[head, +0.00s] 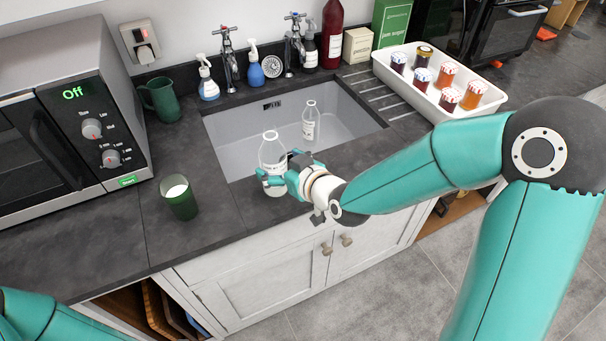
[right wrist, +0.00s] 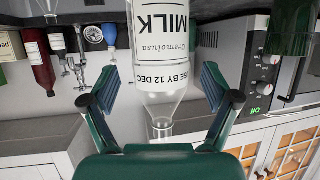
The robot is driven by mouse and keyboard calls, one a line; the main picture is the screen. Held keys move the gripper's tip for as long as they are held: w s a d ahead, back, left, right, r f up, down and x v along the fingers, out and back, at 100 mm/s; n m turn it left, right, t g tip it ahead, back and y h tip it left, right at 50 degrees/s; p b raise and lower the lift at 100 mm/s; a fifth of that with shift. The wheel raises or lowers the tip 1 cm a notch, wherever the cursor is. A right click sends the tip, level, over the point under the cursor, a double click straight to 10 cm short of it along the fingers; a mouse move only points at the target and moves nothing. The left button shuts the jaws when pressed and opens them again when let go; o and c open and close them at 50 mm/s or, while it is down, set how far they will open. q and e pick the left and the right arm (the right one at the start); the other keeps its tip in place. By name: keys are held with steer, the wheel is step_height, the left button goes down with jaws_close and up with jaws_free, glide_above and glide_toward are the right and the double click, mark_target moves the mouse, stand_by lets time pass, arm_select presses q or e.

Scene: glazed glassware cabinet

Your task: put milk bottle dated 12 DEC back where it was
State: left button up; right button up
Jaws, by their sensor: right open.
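A clear milk bottle (head: 271,151) stands upright on the dark counter strip in front of the sink (head: 235,150). In the right wrist view, which is upside down, its label (right wrist: 163,45) reads MILK and USE BY 12 DEC. My right gripper (head: 272,178) is open, with its fingers on either side of this bottle; in the wrist view (right wrist: 157,88) gaps show between fingers and glass. A second clear bottle (head: 310,122) with a label stands in the sink; its date is too small to read. My left gripper is out of view.
A green tumbler of white liquid (head: 181,198) stands left of the bottle, by the microwave (head: 75,115). A green mug (head: 160,100) is behind it. A white tray (head: 425,95) of several jars is at the right. Taps and soap bottles line the back.

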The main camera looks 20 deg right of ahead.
steer(key=b+v, duration=0.5)
steer(key=v, duration=0.4)
step_height(320, 180, down, 20)
steer(key=s+a+m+g, duration=0.2)
steer(key=a+g, duration=0.1)
steer(key=g, duration=0.3)
steer(key=s+a+f+m+g, duration=0.1)
steer(key=s+f+g, duration=0.2)
steer(key=s+f, duration=0.4)
steer(key=s+a+f+m+g, duration=0.1)
steer(key=s+a+f+g, duration=0.1)
steer(key=s+f, duration=0.5)
step_height(320, 180, down, 5)
steer(key=shift+f+m+g+y, duration=0.1)
steer(key=shift+m+g+y, duration=0.25)
steer(key=shift+g, duration=0.45)
steer(key=shift+a, duration=0.1)
